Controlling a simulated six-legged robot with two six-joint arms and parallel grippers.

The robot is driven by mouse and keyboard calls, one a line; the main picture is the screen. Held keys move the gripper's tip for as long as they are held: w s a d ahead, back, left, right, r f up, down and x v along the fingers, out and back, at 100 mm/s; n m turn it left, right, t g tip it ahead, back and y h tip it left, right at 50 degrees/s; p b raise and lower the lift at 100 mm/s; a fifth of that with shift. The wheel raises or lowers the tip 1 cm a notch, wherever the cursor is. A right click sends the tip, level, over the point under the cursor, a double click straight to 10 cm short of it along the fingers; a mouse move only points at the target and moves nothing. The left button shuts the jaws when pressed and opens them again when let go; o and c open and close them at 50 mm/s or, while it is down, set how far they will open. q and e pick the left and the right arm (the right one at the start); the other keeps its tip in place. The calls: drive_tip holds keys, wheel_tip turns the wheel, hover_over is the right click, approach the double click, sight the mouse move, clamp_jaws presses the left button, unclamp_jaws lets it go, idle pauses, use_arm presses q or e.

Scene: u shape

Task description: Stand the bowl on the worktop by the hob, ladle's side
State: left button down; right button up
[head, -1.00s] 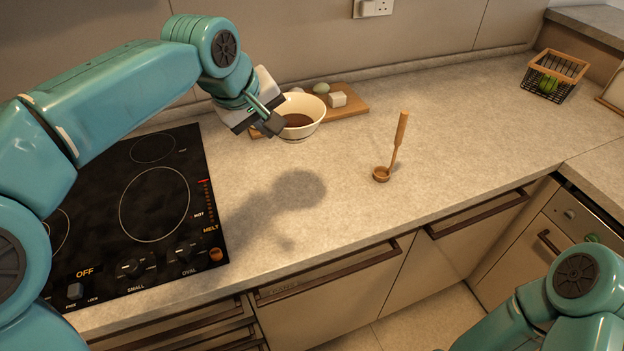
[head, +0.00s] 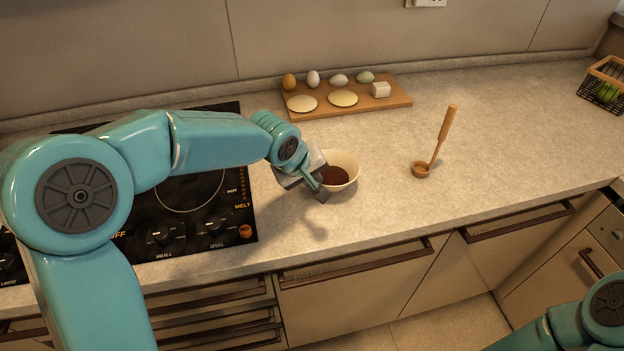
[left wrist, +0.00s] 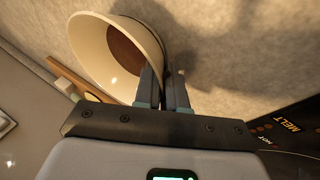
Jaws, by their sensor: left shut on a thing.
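The cream bowl (head: 345,168) with dark brown contents is over the worktop (head: 385,215), just right of the black hob (head: 245,180). My left gripper (head: 318,181) is shut on the bowl's left rim. In the left wrist view the fingers (left wrist: 165,90) pinch the wall of the bowl (left wrist: 95,45). The bowl looks close to the worktop, but I cannot tell if it touches. The wooden ladle (head: 441,140) stands with its handle tilted up, to the right of the bowl and apart from it. My right gripper is out of view; only part of that arm shows.
A wooden board (head: 352,110) with eggs, two pale rounds and a white block lies behind the bowl. A wire basket (head: 604,88) stands at the far right. The worktop is clear between bowl and ladle and along the front edge.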

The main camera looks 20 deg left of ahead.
use_arm(q)
drive_tip(key=shift+f, duration=0.4)
drive_tip(key=shift+f, duration=0.1)
drive_tip(key=c, duration=1.2)
unclamp_jaws()
drive_tip(key=shift+r, duration=0.35)
drive_tip(key=v, duration=1.1)
drive_tip(key=shift+s+r, duration=0.2)
drive_tip(key=shift+s, duration=0.05)
